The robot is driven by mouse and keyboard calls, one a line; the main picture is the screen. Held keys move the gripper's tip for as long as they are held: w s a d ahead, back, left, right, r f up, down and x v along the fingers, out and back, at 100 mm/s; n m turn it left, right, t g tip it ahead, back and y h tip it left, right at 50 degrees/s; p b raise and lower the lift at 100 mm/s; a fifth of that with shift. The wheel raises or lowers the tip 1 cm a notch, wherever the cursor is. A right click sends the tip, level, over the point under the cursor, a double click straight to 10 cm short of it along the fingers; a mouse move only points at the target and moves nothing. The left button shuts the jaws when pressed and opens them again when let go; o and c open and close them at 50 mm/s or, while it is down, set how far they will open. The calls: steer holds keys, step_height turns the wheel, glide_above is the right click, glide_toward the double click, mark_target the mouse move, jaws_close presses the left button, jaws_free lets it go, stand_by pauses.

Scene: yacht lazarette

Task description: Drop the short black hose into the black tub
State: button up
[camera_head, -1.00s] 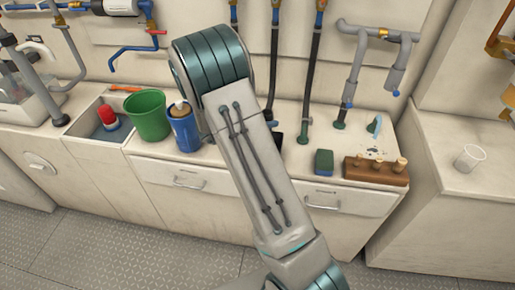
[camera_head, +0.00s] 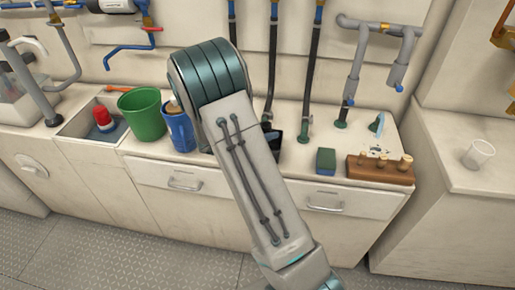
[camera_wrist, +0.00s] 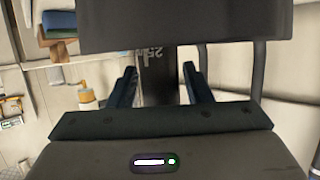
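My gripper (camera_wrist: 160,85) shows in the wrist view with its two dark blue fingers apart. In the head view it is hidden behind my arm. A dark grey piece marked "25" (camera_wrist: 157,78) lies between the fingers, with a gap showing on its right side; it may be the short black hose. A broad black shape (camera_wrist: 185,25) crosses the top of the wrist view and covers part of that piece; I cannot tell what it is. In the head view a small dark box-like thing (camera_head: 274,143), perhaps the black tub, stands on the counter, mostly hidden behind my arm.
A blue can (camera_head: 180,132) and a green bucket (camera_head: 142,117) stand left of my arm, beside a sink. A sponge (camera_head: 326,161) and a wooden peg block (camera_head: 378,170) sit to the right. Black hoses (camera_head: 313,75) hang along the back wall. A cup (camera_head: 478,154) stands far right.

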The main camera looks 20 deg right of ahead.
steer(key=shift+o, duration=0.7)
steer(key=shift+a, duration=0.1)
steer(key=v, duration=1.3)
steer(key=shift+a+r, duration=0.2)
steer(key=shift+a, duration=0.15)
